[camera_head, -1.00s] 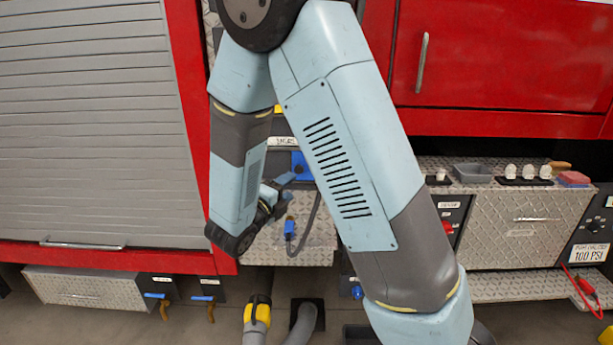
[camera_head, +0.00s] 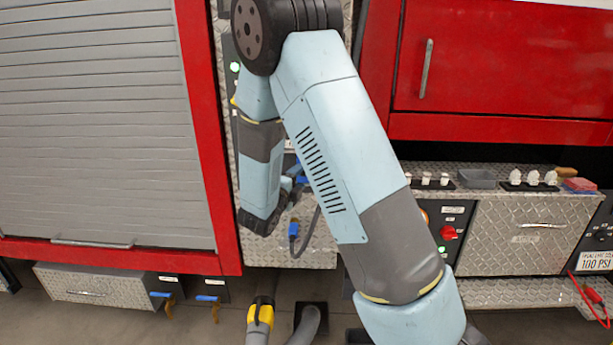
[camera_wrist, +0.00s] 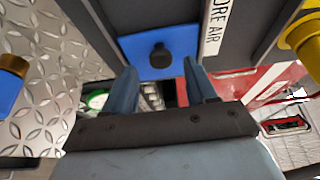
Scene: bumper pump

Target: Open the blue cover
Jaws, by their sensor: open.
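The blue cover (camera_wrist: 165,48) shows in the wrist view as a flat blue plate with a round black knob (camera_wrist: 160,56) on it. My gripper (camera_wrist: 159,76) is open, its two fingers apart below and to either side of the knob. No contact with the knob can be made out. In the head view my gripper (camera_head: 290,187) is small and partly hidden behind my own arm. A bit of blue (camera_head: 301,172) shows beside it on the panel, mostly hidden by the arm.
A yellow part (camera_wrist: 302,38) stands at the right edge. A blue connector (camera_head: 293,232) with a dark cable hangs below my gripper. A red cabinet (camera_head: 480,60) is at upper right.

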